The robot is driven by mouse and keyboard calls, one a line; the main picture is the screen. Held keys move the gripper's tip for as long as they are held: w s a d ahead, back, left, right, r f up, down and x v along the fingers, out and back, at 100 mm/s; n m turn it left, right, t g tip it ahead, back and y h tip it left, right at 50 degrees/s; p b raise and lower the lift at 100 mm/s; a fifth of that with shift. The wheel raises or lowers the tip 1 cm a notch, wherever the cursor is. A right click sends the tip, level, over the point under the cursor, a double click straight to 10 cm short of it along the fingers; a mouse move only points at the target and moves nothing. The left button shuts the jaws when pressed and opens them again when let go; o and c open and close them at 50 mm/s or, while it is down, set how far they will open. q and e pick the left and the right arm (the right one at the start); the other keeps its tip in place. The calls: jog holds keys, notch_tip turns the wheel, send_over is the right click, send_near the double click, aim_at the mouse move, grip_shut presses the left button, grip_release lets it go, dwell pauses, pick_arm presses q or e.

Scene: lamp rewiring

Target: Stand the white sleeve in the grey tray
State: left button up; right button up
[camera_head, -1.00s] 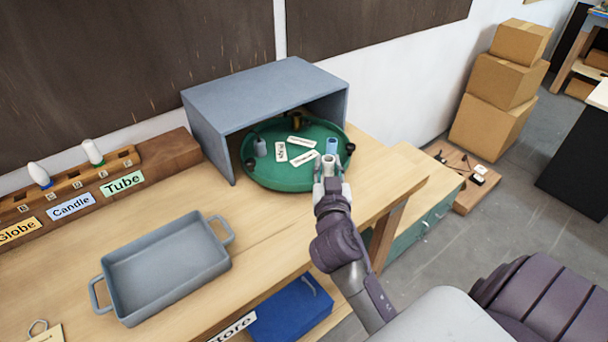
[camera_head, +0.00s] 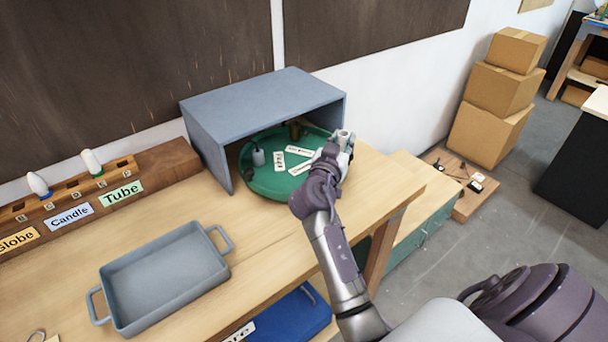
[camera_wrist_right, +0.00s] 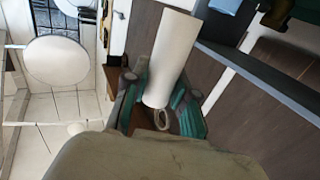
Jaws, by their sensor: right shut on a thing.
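The white sleeve (camera_wrist_right: 172,55) is a plain tube between the fingers of my right gripper (camera_wrist_right: 157,95) in the right wrist view. In the head view my right gripper (camera_head: 342,140) is shut on it, over the right edge of the green round tray (camera_head: 262,187); the sleeve is mostly hidden there by the hand. The grey tray (camera_head: 165,277) is rectangular with two handles. It stands empty on the wooden bench at the lower left, well away from the gripper. My left gripper is not in view.
A grey open-fronted box (camera_head: 262,97) covers the back of the green tray, which holds several white labels and a small grey cylinder (camera_head: 258,157). A wooden bulb rack (camera_head: 70,190) runs along the wall. The bench between the green and grey trays is clear.

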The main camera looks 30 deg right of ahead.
jog(key=w+a+f, duration=0.2)
jog(key=w+a+f+p, duration=0.1)
jog(key=w+a+f, duration=0.1)
jog(key=a, duration=0.1)
jog(key=w+a+f, duration=0.1)
jog(key=a+f, duration=0.1)
jog(key=shift+w+a+p, duration=0.2)
jog(key=shift+w+p, duration=0.15)
jog(key=shift+w, duration=0.05)
jog(key=shift+f, duration=1.6)
jog(key=shift+f+b, duration=0.2)
jog(key=shift+b, duration=0.2)
jog(key=o, duration=0.8)
jog(key=shift+c, duration=0.2)
